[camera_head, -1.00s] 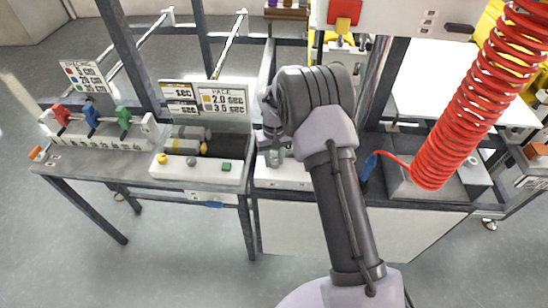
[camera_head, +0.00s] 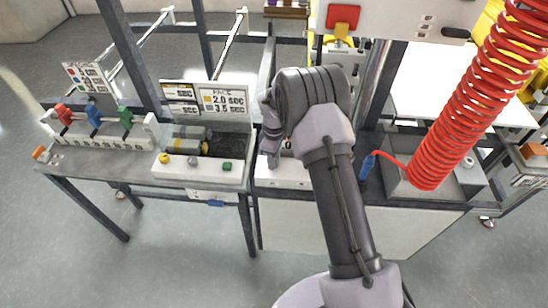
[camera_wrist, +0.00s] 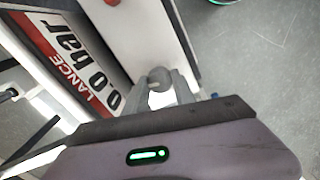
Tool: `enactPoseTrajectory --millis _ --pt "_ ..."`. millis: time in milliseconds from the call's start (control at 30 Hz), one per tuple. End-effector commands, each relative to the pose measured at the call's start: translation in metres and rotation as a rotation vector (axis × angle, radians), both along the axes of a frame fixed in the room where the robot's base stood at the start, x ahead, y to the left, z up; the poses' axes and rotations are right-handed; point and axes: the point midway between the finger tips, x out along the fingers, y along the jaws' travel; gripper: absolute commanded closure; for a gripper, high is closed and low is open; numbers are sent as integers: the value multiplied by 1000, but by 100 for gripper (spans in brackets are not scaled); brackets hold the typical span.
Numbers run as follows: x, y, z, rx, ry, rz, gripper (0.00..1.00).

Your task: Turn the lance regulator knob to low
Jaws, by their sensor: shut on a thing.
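The lance regulator knob (camera_wrist: 158,77) is a small grey round knob on a white panel, seen in the wrist view beside a sign reading LANCE, 0.0 bar (camera_wrist: 88,55). My gripper (camera_wrist: 164,88) has its two grey fingers on either side of the knob and is shut on it. Which setting the knob points to cannot be read. In the head view my gripper (camera_head: 270,145) reaches down to the front of the middle white unit (camera_head: 284,176). My own wrist and arm hide the knob and most of the sign there.
Red, blue and green levers (camera_head: 95,113) stand farther left. A red coiled hose (camera_head: 465,110) hangs on the right. The floor in front is clear.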

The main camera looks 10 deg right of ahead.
Motion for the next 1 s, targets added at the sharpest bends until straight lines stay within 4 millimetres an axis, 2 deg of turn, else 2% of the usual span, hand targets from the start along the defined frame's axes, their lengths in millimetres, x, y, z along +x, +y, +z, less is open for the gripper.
enactPoseTrajectory --millis 400,1000 --pt "2 0 2 -1 -5 225 100" --pt "2 0 2 -1 -5 280 100"
